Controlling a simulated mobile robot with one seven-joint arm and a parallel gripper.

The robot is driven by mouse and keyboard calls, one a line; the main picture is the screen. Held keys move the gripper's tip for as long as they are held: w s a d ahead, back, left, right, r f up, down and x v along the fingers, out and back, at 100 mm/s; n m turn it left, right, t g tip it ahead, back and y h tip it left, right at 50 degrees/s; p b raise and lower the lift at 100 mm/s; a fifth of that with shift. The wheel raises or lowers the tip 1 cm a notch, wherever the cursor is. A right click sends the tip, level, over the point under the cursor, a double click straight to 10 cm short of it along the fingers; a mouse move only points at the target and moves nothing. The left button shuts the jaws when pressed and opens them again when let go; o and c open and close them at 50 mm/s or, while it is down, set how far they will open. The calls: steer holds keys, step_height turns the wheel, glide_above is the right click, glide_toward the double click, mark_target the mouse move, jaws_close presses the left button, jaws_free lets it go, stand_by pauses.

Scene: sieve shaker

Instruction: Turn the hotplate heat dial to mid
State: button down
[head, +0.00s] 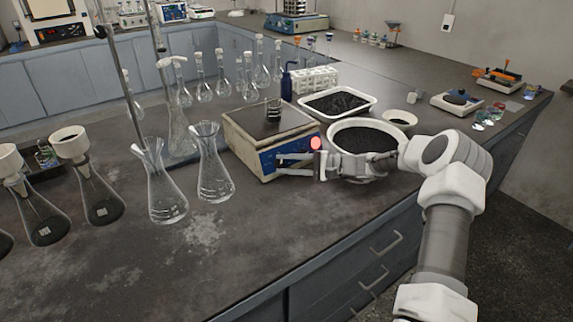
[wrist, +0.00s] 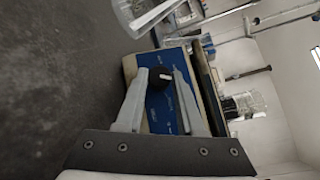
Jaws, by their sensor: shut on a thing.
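The hotplate (head: 232,137) stands on the bench, a cream box with a dark top and a blue front panel. The blue panel (wrist: 158,118) faces my gripper in the wrist view. The black heat dial (wrist: 161,77) sits on that panel, with a white mark that points right in the wrist view. My gripper (wrist: 160,80) has its two fingers on either side of the dial, shut on it.
A small metal-ringed beaker (head: 273,110) stands on the hotplate top. Glass flasks (head: 214,170) stand close on its left. A white bowl of dark grains (head: 345,127) and a white tray (head: 368,100) lie right, near my wrist. The front bench top is clear.

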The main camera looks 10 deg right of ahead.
steer(key=c, duration=0.5)
jaws_free()
steer(key=p+v, duration=0.1)
steer(key=v, duration=1.6)
steer(key=shift+s+d, duration=0.1)
steer(key=shift+d, duration=0.1)
steer(key=shift+r, duration=0.1)
